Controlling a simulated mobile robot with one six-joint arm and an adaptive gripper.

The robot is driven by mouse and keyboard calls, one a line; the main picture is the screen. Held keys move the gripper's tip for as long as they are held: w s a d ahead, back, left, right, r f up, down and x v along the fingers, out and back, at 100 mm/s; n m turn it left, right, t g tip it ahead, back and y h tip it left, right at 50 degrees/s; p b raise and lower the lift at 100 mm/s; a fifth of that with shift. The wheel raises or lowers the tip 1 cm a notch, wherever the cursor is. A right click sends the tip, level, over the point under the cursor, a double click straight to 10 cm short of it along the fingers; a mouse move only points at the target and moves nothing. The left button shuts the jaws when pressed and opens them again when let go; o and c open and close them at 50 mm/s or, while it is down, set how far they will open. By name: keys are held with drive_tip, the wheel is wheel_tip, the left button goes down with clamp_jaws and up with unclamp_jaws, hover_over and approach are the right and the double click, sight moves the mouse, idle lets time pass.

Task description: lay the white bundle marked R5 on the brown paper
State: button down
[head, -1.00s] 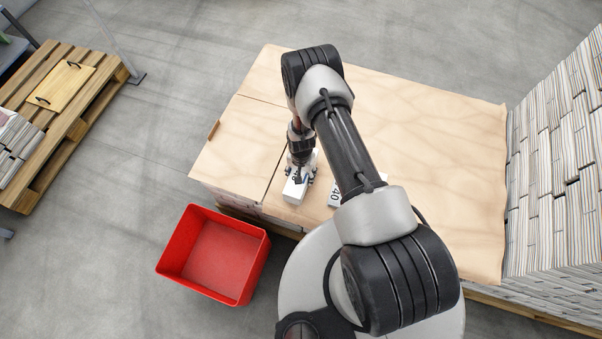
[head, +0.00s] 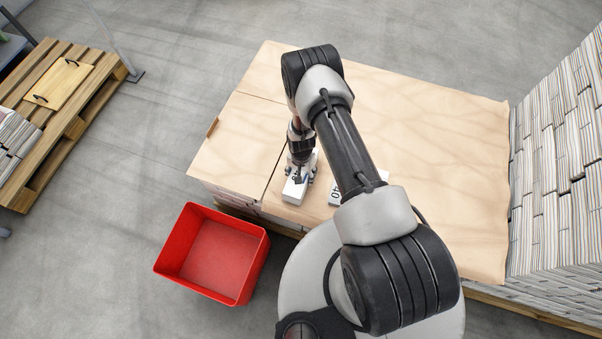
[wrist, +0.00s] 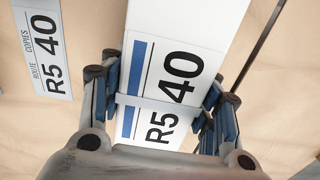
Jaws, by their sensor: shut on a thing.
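The white bundle (head: 294,191) is a block with a blue stripe and the black marking R5 40, which reads clearly in the wrist view (wrist: 190,25). My gripper (head: 301,175) is shut on it, with one finger on each side in the wrist view (wrist: 165,103). The brown paper (head: 430,130) covers the broad stack top beneath. The bundle is over the paper near its front edge; I cannot tell whether its underside touches. A white card (wrist: 45,45) reading ROUTE COPIES R5 40 lies on the paper, left of the bundle in the wrist view.
A dark seam (head: 277,166) runs through the paper left of the bundle. A red bin (head: 212,248) stands on the floor at the front left. Tall newspaper stacks (head: 565,170) rise at the right.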

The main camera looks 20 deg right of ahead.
drive_tip(key=shift+f+b, duration=0.35)
drive_tip(key=shift+f, duration=0.05)
drive_tip(key=c, duration=0.9)
unclamp_jaws()
drive_tip(key=o, duration=0.4)
drive_tip(key=shift+s, duration=0.1)
wheel_tip(320, 180, up, 12)
drive_tip(key=shift+r, duration=0.1)
